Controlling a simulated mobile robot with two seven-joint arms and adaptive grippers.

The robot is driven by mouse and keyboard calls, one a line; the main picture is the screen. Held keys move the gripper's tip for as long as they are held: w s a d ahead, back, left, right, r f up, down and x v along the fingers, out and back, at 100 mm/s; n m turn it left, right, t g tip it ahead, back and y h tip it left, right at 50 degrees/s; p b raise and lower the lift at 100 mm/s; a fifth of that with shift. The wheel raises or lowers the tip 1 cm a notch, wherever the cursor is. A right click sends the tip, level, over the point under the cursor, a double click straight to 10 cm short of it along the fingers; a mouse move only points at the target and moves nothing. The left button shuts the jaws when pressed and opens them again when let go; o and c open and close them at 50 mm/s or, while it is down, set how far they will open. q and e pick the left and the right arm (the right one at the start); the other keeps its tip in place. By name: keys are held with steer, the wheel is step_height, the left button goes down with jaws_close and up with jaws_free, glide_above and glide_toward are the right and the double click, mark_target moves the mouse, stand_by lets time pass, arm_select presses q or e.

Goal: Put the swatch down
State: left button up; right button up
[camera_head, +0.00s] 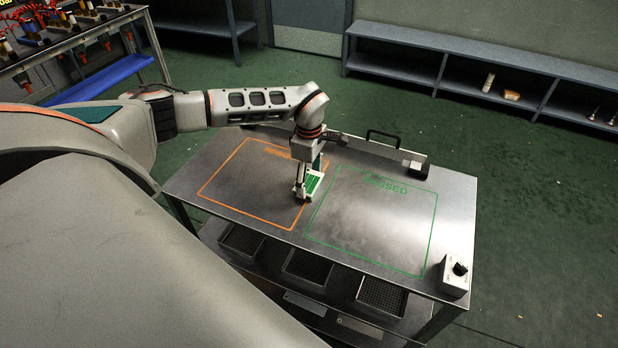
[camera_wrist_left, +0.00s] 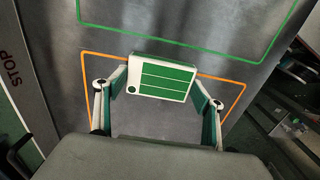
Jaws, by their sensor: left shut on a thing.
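The swatch (camera_head: 313,184) is a small flat green-and-white piece. In the left wrist view the swatch (camera_wrist_left: 163,80) shows a green face with white lines and a dark dot, between the two fingers. My left gripper (camera_head: 301,188) points down and is shut on the swatch, over the orange outline's right side, close to the green outline. The orange-outlined area (camera_head: 240,182) has a word partly hidden by my arm. The green-outlined area (camera_head: 375,222) reads "PASSED" and is empty. Whether the swatch touches the table cannot be told. My right gripper is not in view.
The metal table (camera_head: 455,205) has a small box with a black knob (camera_head: 457,270) at its front right corner and a bar with a black handle (camera_head: 383,137) along its back edge. Dark trays (camera_head: 307,266) sit below. A shelf bench (camera_head: 450,65) stands at the wall.

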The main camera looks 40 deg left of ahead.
mark_target(309, 181)
arm_select(q)
steer(key=o, duration=1.2)
step_height(309, 181, up, 12)
steer(key=shift+r, duration=0.1)
